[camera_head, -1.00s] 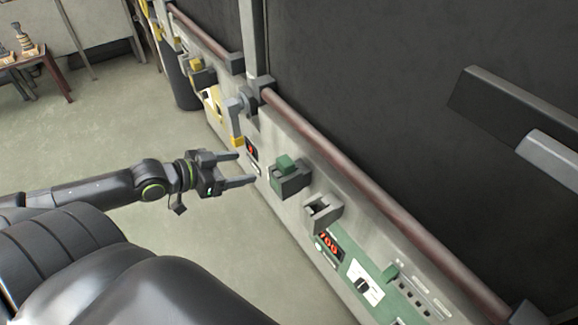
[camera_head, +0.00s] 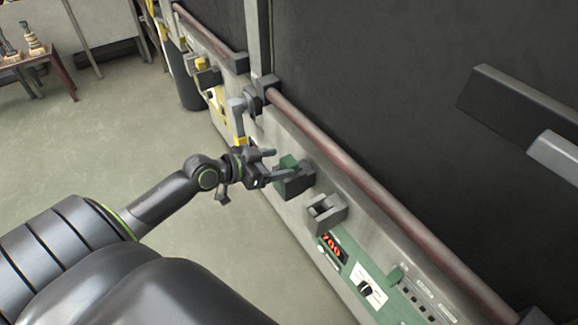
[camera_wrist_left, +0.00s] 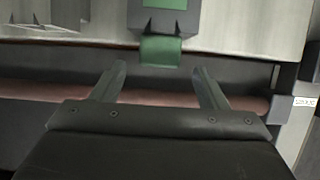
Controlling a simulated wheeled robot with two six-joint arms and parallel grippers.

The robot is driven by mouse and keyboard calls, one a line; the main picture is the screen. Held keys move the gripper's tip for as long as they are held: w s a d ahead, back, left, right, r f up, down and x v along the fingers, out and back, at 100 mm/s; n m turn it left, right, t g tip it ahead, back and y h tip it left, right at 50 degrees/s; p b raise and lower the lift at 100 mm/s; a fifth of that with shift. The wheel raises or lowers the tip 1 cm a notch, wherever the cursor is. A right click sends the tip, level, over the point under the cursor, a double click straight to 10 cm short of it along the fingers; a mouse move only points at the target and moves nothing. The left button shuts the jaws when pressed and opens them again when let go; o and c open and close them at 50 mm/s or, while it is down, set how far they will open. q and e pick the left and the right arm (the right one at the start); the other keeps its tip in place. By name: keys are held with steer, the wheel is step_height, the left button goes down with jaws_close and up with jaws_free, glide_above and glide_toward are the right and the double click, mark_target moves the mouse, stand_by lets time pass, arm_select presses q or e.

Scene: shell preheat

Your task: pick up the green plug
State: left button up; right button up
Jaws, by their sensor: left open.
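The green plug (camera_head: 288,161) sits in a dark grey holder (camera_head: 297,181) on the front panel of the machine, partly hidden by my gripper in the head view. My left gripper (camera_head: 279,163) is open, with its fingers reaching to the plug. In the left wrist view the green plug (camera_wrist_left: 160,48) shows below its grey holder (camera_wrist_left: 178,18). It lies just beyond the open fingertips (camera_wrist_left: 160,72), roughly centred between them. Nothing is between the fingers. My right gripper is out of view.
A second grey holder (camera_head: 326,212) looks empty, close by on the panel. Below it are a red-lit display (camera_head: 331,246) and a green control panel (camera_head: 411,291). A reddish rail (camera_head: 365,180) runs along above the holders. A grey lever (camera_head: 238,117) stands left of the plug. The floor is clear.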

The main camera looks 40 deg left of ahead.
mark_target(283, 165)
arm_select(q)
steer(key=shift+f+p+x, duration=0.2)
steer(key=shift+p+x, duration=0.15)
steer(key=shift+x, duration=0.85)
steer(key=shift+f+p+x, duration=0.2)
steer(key=shift+p+x, duration=0.15)
steer(key=shift+x, duration=0.85)
steer(key=shift+s, duration=0.2)
steer(key=c, duration=1.1)
